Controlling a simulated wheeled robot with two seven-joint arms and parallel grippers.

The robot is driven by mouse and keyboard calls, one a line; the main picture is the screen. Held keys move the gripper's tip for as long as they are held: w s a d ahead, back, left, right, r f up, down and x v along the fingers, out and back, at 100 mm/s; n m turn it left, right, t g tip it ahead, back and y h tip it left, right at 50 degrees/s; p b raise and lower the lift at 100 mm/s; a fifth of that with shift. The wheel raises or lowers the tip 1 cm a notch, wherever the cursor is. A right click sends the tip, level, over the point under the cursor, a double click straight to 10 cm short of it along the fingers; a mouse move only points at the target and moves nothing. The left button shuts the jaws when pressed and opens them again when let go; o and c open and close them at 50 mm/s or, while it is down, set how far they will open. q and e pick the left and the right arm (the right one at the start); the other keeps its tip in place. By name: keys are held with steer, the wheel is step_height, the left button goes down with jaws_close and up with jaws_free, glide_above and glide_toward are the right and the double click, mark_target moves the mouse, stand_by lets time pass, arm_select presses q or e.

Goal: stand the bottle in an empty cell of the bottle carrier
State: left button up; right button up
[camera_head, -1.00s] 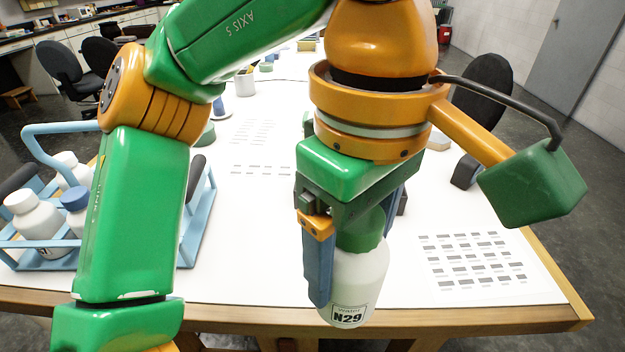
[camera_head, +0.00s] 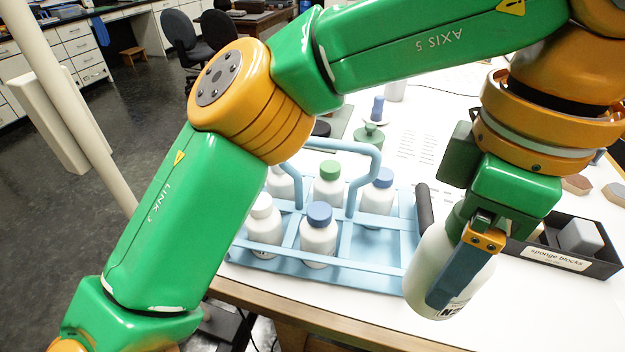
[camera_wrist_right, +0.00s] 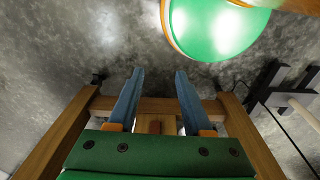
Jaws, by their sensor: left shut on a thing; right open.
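The held white bottle (camera_head: 424,272) is in the head view, to the right of the bottle carrier. My left gripper (camera_head: 452,285) is shut on it; the fingers hide part of its body and label, and its cap is mostly hidden. The light-blue bottle carrier (camera_head: 345,284) stands on the table with several white bottles in its cells. The front-right cell (camera_head: 372,246) looks empty, beside a blue-capped bottle (camera_head: 318,240). My right gripper (camera_wrist_right: 157,95) is open and empty in the right wrist view, with floor beyond its fingers.
A black bin labelled sponge blocks (camera_head: 556,258) stands right of the held bottle. The carrier's blue handle (camera_head: 365,150) rises above its cells. A green object (camera_head: 369,138) stands behind the carrier. My left arm covers the carrier's back-left area.

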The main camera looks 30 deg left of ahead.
arm_select(q)
steer(key=shift+w+f, duration=0.7)
steer(key=shift+w, duration=0.35)
steer(key=w+a+f+p, duration=0.2)
steer(key=w+a+f, duration=0.5)
steer(key=f, duration=0.4)
steer(key=shift+w+a+f+p, duration=0.35)
steer(key=shift+a+f, duration=0.05)
steer(key=shift+a, duration=0.5)
arm_select(e)
steer(key=shift+d+r, duration=0.3)
steer(key=shift+r, duration=0.3)
steer(key=shift+d+r, duration=0.25)
steer(key=shift+r, duration=0.35)
arm_select(q)
steer(key=shift+f+b, duration=0.65)
arm_select(e)
steer(key=shift+d+f, duration=0.25)
steer(key=shift+f, duration=0.35)
arm_select(q)
steer(key=o, duration=1.4)
steer(key=shift+r, duration=0.1)
